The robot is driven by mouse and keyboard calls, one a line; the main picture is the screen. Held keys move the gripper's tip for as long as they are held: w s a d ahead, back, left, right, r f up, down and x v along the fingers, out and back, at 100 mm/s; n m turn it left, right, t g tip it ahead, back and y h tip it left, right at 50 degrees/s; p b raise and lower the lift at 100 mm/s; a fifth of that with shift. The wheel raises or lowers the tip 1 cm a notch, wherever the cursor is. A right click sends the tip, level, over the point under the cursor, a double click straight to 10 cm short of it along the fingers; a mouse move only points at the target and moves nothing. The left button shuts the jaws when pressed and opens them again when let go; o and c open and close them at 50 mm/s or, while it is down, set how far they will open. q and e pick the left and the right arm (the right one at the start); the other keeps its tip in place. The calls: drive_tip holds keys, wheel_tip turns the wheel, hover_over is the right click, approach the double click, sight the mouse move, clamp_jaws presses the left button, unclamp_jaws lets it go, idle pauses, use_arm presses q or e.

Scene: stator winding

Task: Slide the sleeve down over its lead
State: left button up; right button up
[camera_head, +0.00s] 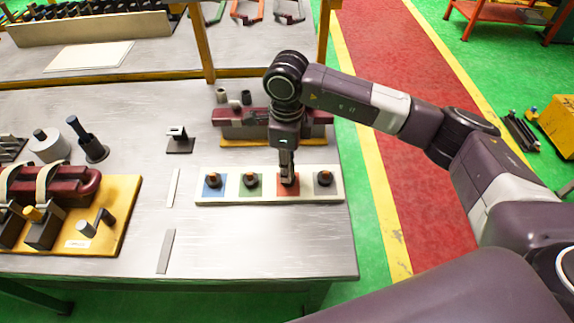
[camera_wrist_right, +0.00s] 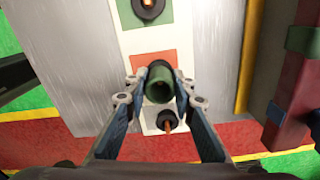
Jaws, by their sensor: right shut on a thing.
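My right gripper (camera_head: 288,175) points down over the red square (camera_head: 296,191) of the white strip (camera_head: 232,200). In the right wrist view my right gripper (camera_wrist_right: 160,78) is shut on a dark green, hollow sleeve (camera_wrist_right: 160,83), which it holds between its fingertips. The red square (camera_wrist_right: 150,62) shows beside the sleeve. The lead of the red square is hidden, and I cannot tell whether the sleeve is around it or above it. Copper-tipped leads in black collars stand on the blue square (camera_head: 213,182), the green square (camera_head: 250,181) and the end square (camera_head: 324,179). My left gripper is not in view.
A dark red coil part (camera_head: 228,116) lies on a yellow base behind the strip. Short dark tubes (camera_head: 246,97) stand behind it. A small black stand (camera_head: 179,140) and a yellow fixture board (camera_head: 120,225) are to the left. The table front is clear.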

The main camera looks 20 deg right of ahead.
drive_tip(key=o, duration=0.9)
drive_tip(key=shift+o, duration=0.2)
wheel_tip(320, 180, up, 12)
idle(0.5)
